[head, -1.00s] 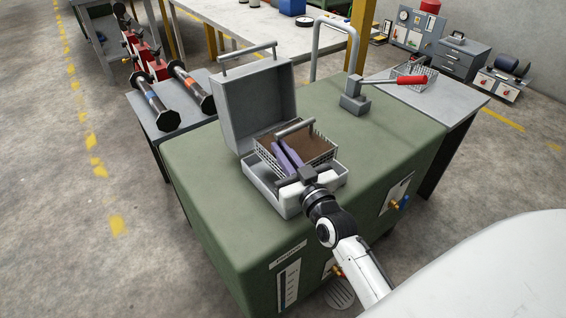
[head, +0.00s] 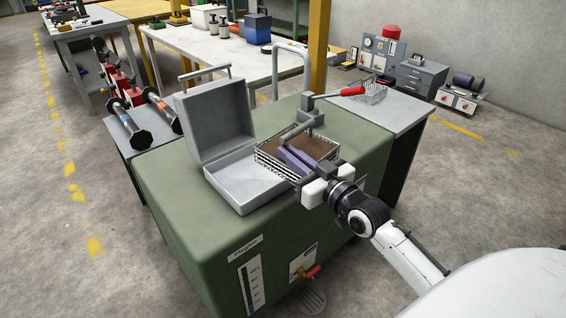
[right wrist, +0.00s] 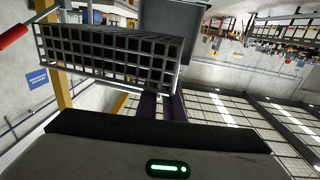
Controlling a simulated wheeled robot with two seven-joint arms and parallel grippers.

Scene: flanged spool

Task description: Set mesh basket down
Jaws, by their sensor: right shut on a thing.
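The mesh basket (head: 268,166) is a wire basket with a brown inside and a grey bar handle (head: 297,132) across its far side. It is just right of the open grey case (head: 231,190), over the green top. Whether it touches the top is hard to tell. My right gripper (head: 286,154) is shut on the basket from its near side, its purple fingers lying over it. The exact grip point is hidden. In the right wrist view the basket's mesh wall (right wrist: 108,58) fills the upper left, beyond the fingers. My left gripper is not in view.
The case lid stands open at the back. A tool with a red handle (head: 352,91) rises behind the basket. Dark rollers (head: 126,124) lie on the left stand. Bare green top (head: 366,141) shows at right.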

